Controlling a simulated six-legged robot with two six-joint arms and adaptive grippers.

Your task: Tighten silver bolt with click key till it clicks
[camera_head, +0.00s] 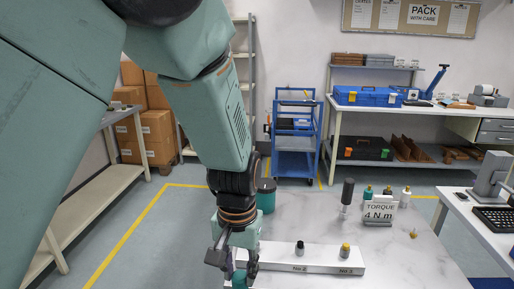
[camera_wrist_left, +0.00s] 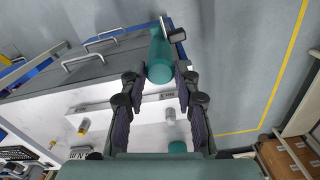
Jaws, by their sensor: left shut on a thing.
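My left gripper (camera_head: 232,262) is low at the left end of the white bar in the head view. In the left wrist view, its fingers (camera_wrist_left: 160,82) are shut on a teal-handled tool (camera_wrist_left: 159,62), which I take for the click key. The tool's thin metal rod and dark end piece (camera_wrist_left: 178,35) stick out past the handle. The gripper hides the bar's left end. My right gripper is not in view.
A brass-topped bolt (camera_head: 345,251) stands at the right of the white bar (camera_head: 322,262). Behind are a torque sign reading 4 N m (camera_head: 379,212), a black-handled tool (camera_head: 347,190), several small bottles and a teal canister (camera_head: 266,196).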

